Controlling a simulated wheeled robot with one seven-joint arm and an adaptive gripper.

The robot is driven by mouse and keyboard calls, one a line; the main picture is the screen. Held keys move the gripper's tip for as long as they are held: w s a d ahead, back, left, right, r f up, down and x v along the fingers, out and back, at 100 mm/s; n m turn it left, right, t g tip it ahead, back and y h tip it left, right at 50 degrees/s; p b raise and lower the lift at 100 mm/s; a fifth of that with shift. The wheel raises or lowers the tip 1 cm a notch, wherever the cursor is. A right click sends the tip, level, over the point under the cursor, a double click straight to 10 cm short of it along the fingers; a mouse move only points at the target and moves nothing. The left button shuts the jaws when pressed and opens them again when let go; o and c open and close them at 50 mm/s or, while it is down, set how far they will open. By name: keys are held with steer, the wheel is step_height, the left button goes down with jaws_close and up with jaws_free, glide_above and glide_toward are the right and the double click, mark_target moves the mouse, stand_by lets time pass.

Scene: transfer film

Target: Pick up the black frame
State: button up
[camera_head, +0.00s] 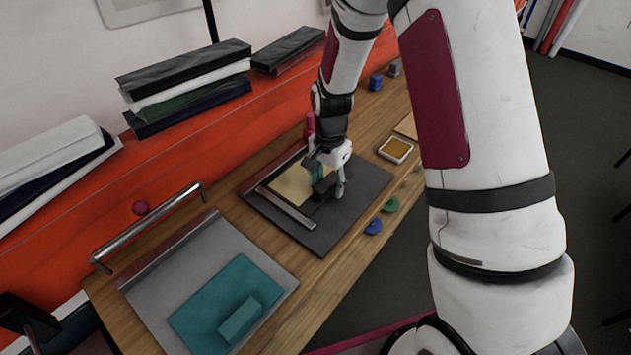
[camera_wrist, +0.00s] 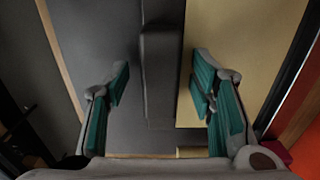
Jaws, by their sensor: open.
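A dark bar-shaped piece (camera_wrist: 161,62), which looks like the black frame, stands out from a dark grey board (camera_wrist: 100,40) and a cream sheet (camera_wrist: 215,55), along the line between them. In the head view the dark piece (camera_head: 325,187) is partly hidden by my gripper (camera_head: 328,178). My gripper is open over it. In the wrist view my gripper (camera_wrist: 161,88) has one teal-padded finger on each side of the bar, with a gap on both sides. The bar's lower end lies between the fingers. I cannot tell the height of the fingertips above the board.
A grey tray (camera_head: 150,290) with a teal sheet (camera_head: 195,315) and teal block (camera_head: 240,320) lies at the front left. A metal bar (camera_head: 150,228) stands behind it. A yellow-topped pad (camera_head: 395,149), blue knob (camera_head: 373,226) and green knob (camera_head: 391,205) are at the right edge.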

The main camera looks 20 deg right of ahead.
jaws_close()
stand_by(0.3)
